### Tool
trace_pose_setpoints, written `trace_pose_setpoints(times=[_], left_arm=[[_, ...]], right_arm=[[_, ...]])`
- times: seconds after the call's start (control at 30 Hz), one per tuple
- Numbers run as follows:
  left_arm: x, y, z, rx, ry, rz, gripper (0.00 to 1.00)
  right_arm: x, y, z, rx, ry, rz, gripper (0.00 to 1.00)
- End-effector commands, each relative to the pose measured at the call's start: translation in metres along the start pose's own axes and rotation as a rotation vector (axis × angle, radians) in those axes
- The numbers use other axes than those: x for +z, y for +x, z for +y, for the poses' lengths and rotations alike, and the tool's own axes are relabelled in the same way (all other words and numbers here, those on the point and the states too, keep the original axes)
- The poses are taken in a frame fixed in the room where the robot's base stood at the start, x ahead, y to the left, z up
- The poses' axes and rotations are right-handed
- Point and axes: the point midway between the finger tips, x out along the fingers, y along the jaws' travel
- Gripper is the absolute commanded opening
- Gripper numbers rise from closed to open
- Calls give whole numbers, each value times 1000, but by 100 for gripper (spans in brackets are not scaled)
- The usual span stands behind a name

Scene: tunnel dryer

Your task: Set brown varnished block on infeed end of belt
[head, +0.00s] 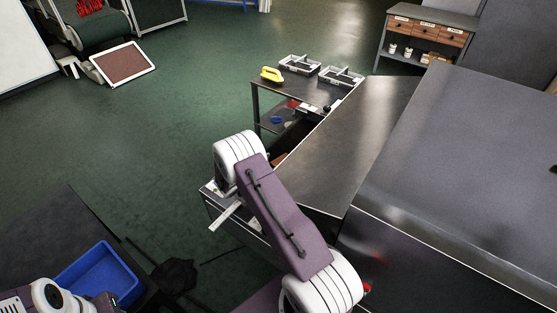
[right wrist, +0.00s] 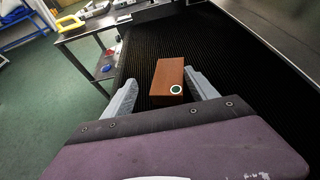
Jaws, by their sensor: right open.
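The brown varnished block (right wrist: 168,76) lies on the black ribbed belt (right wrist: 222,52) in the right wrist view. A round pale mark with a dark centre shows on its near end. My right gripper (right wrist: 160,80) is open, with one grey finger on each side of the block. A gap shows at the left finger; the right finger is close, and I cannot tell if it touches. In the head view my right arm hides most of the belt's infeed end and the gripper. My left gripper is not in view.
A dark side table (head: 290,88) beside the belt holds a yellow object (head: 271,74) and grey trays (head: 300,64). The large metal dryer housing (head: 460,150) fills the right. A blue bin (head: 98,272) stands at lower left. Green floor is open at left.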

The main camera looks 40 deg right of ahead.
Motion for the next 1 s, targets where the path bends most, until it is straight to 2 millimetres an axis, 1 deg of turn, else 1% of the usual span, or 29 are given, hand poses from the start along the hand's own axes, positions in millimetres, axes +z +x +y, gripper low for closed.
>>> trace_pose_setpoints(times=[0.03, 0.1, 0.2, 0.27, 1.0], left_arm=[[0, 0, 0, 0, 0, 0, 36], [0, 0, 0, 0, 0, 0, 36], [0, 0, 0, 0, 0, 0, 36], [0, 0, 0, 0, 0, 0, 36], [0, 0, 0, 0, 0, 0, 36]], right_arm=[[0, -11, 1, 5, -1, -1, 67], [0, -23, 1, 4, 0, 0, 67], [0, -34, 0, 2, 1, -1, 67], [0, -38, 0, 1, 1, -1, 67], [0, -38, 0, 0, 1, -1, 67]])
